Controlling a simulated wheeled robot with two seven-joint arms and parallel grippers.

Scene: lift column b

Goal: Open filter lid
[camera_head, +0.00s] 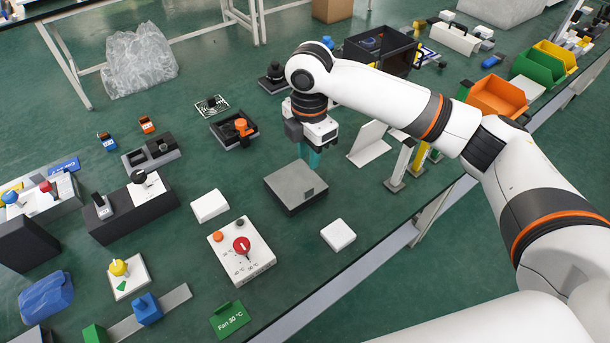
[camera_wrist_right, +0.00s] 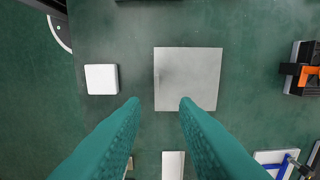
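A flat grey square box with a lid (camera_head: 296,185) lies on the dark green table in the middle of the head view; I take it for the filter. Its plain grey top also shows in the right wrist view (camera_wrist_right: 188,78), just ahead of the fingers. The lid looks closed. My right gripper (camera_head: 311,158) is above the box's far side, its teal fingers pointing down. In the right wrist view the right gripper (camera_wrist_right: 160,103) has its fingertips apart with nothing between them. The fingers look clear of the box. My left gripper is not in view.
White blocks (camera_head: 338,235) (camera_head: 210,206) stand near the box. A control box with a red knob (camera_head: 241,247) is in front of it. A black tray with an orange handle (camera_head: 237,130) is behind left; a white angled stand (camera_head: 369,143) is to the right.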

